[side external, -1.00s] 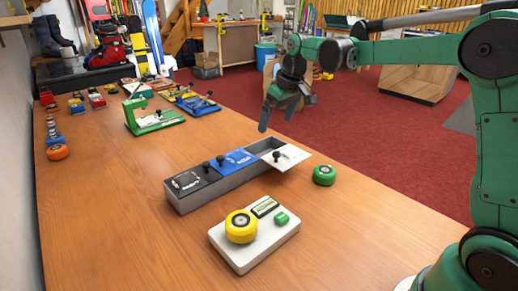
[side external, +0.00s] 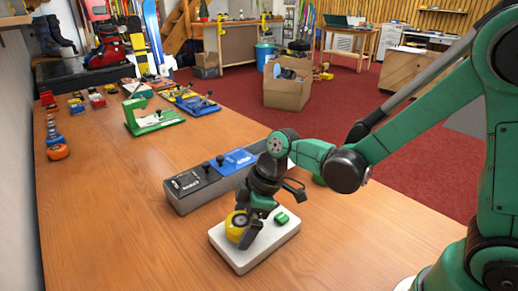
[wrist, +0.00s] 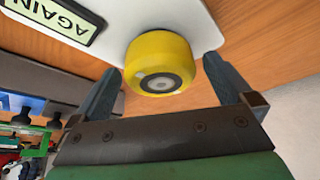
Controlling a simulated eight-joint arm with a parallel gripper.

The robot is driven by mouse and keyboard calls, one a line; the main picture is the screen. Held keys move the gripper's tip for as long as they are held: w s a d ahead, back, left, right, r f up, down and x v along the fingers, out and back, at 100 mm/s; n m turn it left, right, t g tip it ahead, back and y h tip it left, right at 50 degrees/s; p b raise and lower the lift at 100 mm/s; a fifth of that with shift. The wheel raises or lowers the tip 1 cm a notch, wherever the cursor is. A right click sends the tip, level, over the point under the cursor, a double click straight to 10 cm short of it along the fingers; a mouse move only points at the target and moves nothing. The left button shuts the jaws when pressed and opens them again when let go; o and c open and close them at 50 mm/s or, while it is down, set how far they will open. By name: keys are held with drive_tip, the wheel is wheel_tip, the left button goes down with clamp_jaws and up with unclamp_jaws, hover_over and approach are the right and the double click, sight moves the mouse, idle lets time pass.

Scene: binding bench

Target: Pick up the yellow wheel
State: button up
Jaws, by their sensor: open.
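The yellow wheel (side external: 236,226) has a dark hub with a grey centre and sits on a white board (side external: 240,260). In the side view my gripper partly covers it. In the wrist view the yellow wheel (wrist: 162,63) lies ahead of and between the two fingertips. My gripper (wrist: 160,75) is open, with one grey finger on each side of the wheel. A gap shows on the right side; I cannot tell whether the left finger touches it. My gripper (side external: 250,232) reaches down at the board in the side view.
A green button (side external: 282,218) is on the same board, and an "AGAIN" label (wrist: 58,18) shows in the wrist view. A grey box with black and blue lids (side external: 195,190) stands just behind. The table's left front is clear.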

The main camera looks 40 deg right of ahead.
drive_tip(key=shift+a+f, duration=0.1)
drive_tip(key=shift+f, duration=0.1)
drive_tip(key=c, duration=1.4)
drive_tip(key=shift+o, duration=0.2)
